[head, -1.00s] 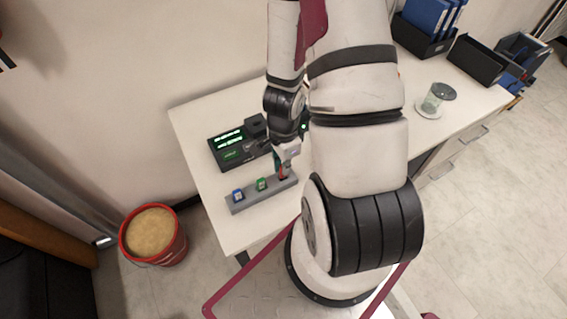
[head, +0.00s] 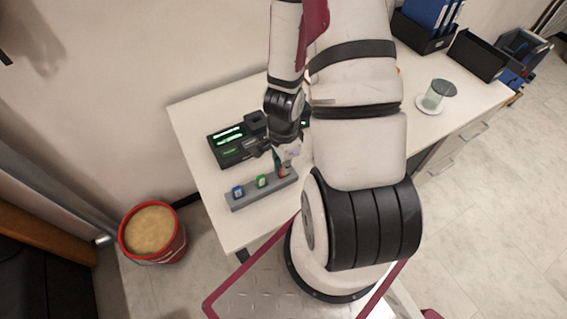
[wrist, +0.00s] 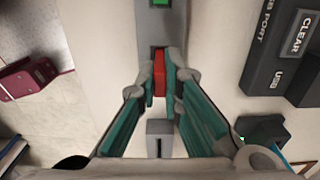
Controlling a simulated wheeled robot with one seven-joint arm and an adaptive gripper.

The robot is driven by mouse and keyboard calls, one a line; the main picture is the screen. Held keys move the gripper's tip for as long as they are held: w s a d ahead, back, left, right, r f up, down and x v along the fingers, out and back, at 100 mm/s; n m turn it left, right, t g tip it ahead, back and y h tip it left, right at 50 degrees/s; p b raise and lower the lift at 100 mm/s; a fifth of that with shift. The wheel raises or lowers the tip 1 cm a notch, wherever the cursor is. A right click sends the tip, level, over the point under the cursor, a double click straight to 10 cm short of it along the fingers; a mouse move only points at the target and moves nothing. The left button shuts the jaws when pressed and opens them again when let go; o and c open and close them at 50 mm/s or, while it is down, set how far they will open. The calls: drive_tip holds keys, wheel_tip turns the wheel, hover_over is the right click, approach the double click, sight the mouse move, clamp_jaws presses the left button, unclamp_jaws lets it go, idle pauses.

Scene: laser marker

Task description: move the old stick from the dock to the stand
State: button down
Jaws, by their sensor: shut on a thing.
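My gripper (wrist: 160,82) is shut on a red stick (wrist: 159,72); the stick's red also shows in the head view (head: 282,170). The gripper is over the right end of the grey stand (head: 248,195), which also shows in the wrist view (wrist: 150,30). I cannot tell whether the red stick sits in the stand or just above it. A blue stick (head: 238,192) and a green stick (head: 262,181) stand in it; the green one shows at the wrist view's top edge. The black dock (head: 228,156), with green lights, is behind the stand, partly hidden by my arm.
The white table (head: 205,200) has bare room left of the stand. A glass jar (head: 435,95) stands on a white saucer at the right. Black bins with blue folders (head: 428,18) are at the back right. A red bucket (head: 180,245) is on the floor.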

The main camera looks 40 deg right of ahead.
drive_tip(key=shift+f, duration=0.15)
drive_tip(key=c, duration=1.7)
unclamp_jaws()
drive_tip(key=shift+o, duration=0.2)
